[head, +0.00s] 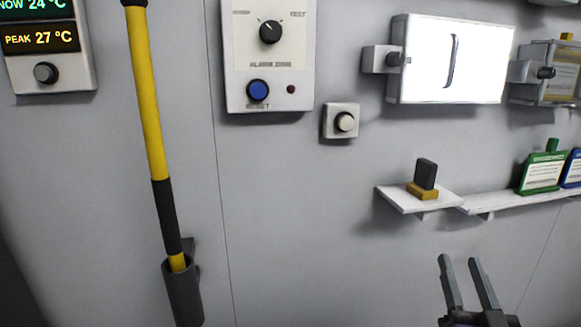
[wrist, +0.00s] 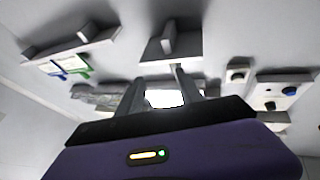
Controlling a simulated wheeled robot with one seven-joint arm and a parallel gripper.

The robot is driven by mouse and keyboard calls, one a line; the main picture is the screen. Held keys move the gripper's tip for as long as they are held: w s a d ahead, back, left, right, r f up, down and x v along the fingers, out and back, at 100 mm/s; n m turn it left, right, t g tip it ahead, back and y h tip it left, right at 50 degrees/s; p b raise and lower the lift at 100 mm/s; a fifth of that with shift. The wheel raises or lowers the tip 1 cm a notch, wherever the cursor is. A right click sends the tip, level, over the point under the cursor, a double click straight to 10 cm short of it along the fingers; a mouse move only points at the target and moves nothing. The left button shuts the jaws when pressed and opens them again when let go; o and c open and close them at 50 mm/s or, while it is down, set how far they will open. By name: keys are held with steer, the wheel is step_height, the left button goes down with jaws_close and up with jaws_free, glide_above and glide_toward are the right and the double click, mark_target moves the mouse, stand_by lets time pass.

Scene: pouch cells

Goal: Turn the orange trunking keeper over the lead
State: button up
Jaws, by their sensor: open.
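I cannot make out an orange trunking keeper or a lead in either view. My gripper (head: 460,260) is at the lower right of the head view, its two dark fingers pointing up, apart and empty. It is below the small white wall shelf (head: 398,198), which carries a dark block on a yellow-orange base (head: 422,191). In the wrist view my gripper (wrist: 158,74) is also open, with nothing between its fingers.
A yellow-and-black pole (head: 150,110) stands in a dark wall holder at left. A control panel (head: 240,70), a white knob box (head: 341,121) and a bright white panel (head: 480,60) are on the wall. Green (head: 542,172) and blue tagged items stand on the right shelf.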

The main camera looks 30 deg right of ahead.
steer(key=s+a+f+n+g+y, duration=0.1)
steer(key=s+a+f+n+y, duration=0.1)
steer(key=s+a+f+y, duration=0.2)
steer(key=s+a+f+n+g+y, duration=0.1)
steer(key=s+a+f+n+y, duration=0.2)
steer(key=s+a+f, duration=0.4)
steer(key=s+a+f+n+g+y, duration=0.1)
steer(key=s+a+f+n+y, duration=0.2)
steer(key=s+a, duration=0.8)
steer(key=a+f+y, duration=0.2)
steer(key=a+f, duration=0.1)
steer(key=a, duration=0.2)
steer(key=shift+s+f+g+y, duration=0.25)
steer(key=shift+g+y, duration=0.05)
steer(key=shift+g, duration=0.1)
